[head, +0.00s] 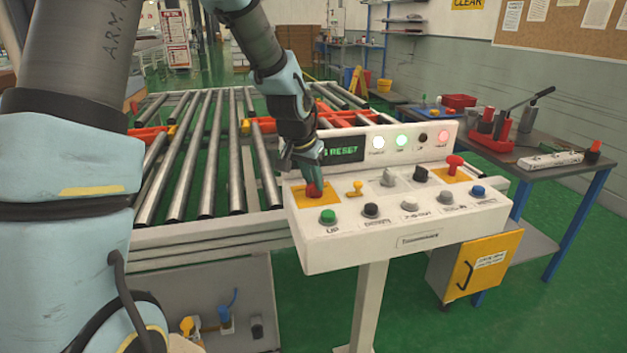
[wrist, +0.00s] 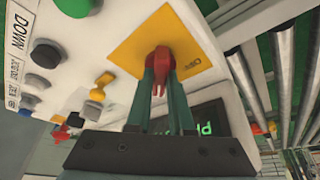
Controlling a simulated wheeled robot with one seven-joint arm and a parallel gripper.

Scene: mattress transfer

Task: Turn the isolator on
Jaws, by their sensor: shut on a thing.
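The isolator is a red rotary handle on a yellow square plate (wrist: 140,45) at the left end of the white control panel's top (head: 346,262). My gripper (head: 314,185) points down at it from above. In the wrist view my gripper's two green fingers (wrist: 161,75) are closed on the red handle (wrist: 163,60), one on each side. The fingers cover part of the handle, and the lettering on the plate is too small to read surely. The panel's display (head: 343,150) shows green text that seems to include "RESET".
A yellow knob (head: 354,188) stands just right of the handle. A green button (head: 327,216) and several other buttons line the front. A second red control (head: 454,165) sits on a yellow plate at the right. A roller conveyor (head: 205,150) lies left, a workbench (head: 545,165) right.

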